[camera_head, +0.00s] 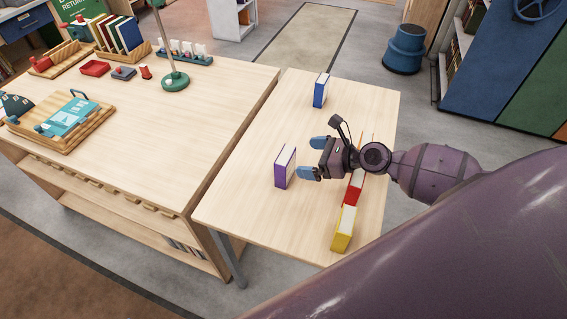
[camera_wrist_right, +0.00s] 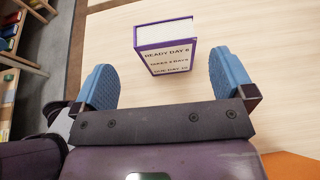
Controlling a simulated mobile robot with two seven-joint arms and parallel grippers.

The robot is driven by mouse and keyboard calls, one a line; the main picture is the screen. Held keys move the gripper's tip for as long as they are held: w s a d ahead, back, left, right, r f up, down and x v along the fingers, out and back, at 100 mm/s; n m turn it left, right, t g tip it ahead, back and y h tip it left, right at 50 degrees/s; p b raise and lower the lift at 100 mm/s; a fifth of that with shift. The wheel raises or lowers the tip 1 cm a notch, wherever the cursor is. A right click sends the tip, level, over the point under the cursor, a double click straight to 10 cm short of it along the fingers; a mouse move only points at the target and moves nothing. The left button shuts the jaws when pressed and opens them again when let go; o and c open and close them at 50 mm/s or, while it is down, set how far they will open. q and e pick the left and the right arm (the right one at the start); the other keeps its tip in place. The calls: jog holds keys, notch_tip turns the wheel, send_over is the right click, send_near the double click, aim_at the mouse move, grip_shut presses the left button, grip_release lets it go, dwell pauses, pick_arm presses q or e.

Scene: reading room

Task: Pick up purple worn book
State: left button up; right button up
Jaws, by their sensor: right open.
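The purple book (camera_head: 285,167) stands upright on the smaller light wood table (camera_head: 240,200), left of my right gripper. In the right wrist view the purple book (camera_wrist_right: 166,48) stands ahead of the fingers, with a printed label facing me. My right gripper (camera_head: 306,158) is open, its two blue fingertips pointing at the book. In the right wrist view the open gripper (camera_wrist_right: 163,82) has nothing between its fingers, and the book lies beyond the tips. Any wear on the book is too small to tell. My left gripper is not in view.
A blue book (camera_head: 320,90) stands at the table's far side. A yellow book (camera_head: 343,228) and a red book (camera_head: 353,188) stand near the right edge, partly under my arm. A larger table (camera_head: 130,150) with trays and a green lamp base (camera_head: 175,81) adjoins on the left.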

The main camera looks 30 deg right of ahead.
aim_at(290, 156)
jog(key=shift+d+x, duration=0.25)
jog(key=shift+x, duration=3.9)
jog(key=shift+w+f, duration=0.1)
jog(key=shift+f, duration=0.1)
jog(key=shift+c, duration=0.3)
jog(key=c, duration=0.8)
jog(key=shift+o, duration=0.2)
